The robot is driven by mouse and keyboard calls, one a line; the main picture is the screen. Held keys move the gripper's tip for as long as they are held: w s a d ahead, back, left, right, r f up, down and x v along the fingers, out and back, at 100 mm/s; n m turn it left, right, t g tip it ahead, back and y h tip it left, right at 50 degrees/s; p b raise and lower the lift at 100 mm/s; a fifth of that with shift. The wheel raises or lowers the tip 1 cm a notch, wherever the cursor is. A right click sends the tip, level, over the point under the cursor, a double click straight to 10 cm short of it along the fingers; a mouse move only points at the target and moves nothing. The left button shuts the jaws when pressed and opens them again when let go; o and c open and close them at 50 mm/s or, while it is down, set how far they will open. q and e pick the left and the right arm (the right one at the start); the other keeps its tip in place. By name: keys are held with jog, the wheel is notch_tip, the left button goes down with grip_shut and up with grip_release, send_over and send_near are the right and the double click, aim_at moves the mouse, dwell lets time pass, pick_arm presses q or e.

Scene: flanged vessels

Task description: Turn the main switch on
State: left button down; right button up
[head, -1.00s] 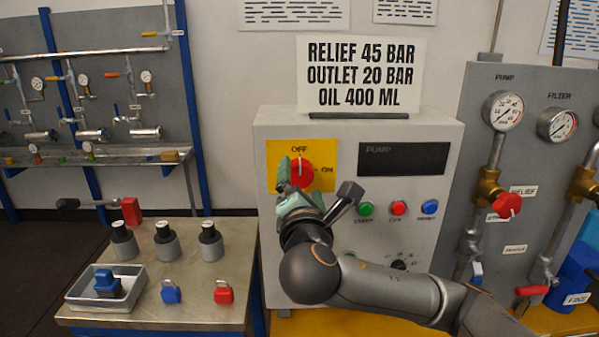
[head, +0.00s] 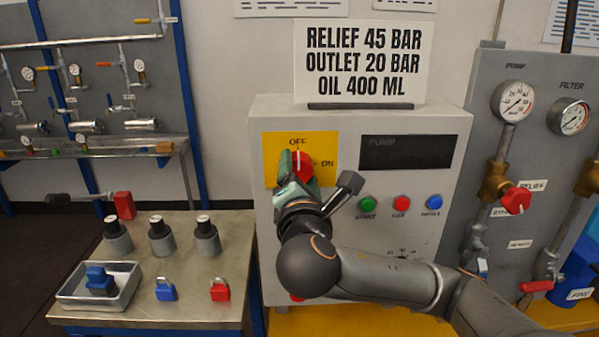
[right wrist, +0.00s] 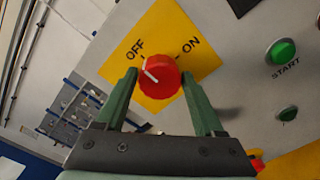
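The main switch is a red round knob (head: 306,166) on a yellow plate (head: 327,150) marked OFF and ON, on the grey pump cabinet (head: 270,205). In the right wrist view the knob (right wrist: 163,80) has a white line on the OFF side. My right gripper (head: 294,172) is at the knob and hides part of it in the head view. In the right wrist view its green fingers (right wrist: 159,78) stand apart, one on each side of the knob. A small gap seems to show beside each finger; I cannot tell how deep they reach. My left gripper is not in view.
Green (head: 365,207), red (head: 401,203) and blue (head: 433,202) buttons sit right of my right gripper. A metal bench (head: 205,285) with padlocks and a tray stands at left. Gauges and valves are on the grey panel (head: 478,130) at right.

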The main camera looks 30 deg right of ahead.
jog(key=c, duration=1)
jog(key=shift+o, duration=0.2)
jog(key=shift+m, duration=0.5)
jog(key=m, duration=0.3)
jog(key=shift+m, duration=0.4)
jog(key=m, duration=0.4)
jog(key=shift+f+m, duration=0.1)
jog(key=shift+m, duration=0.2)
jog(key=m, duration=0.4)
jog(key=shift+m, duration=2.5)
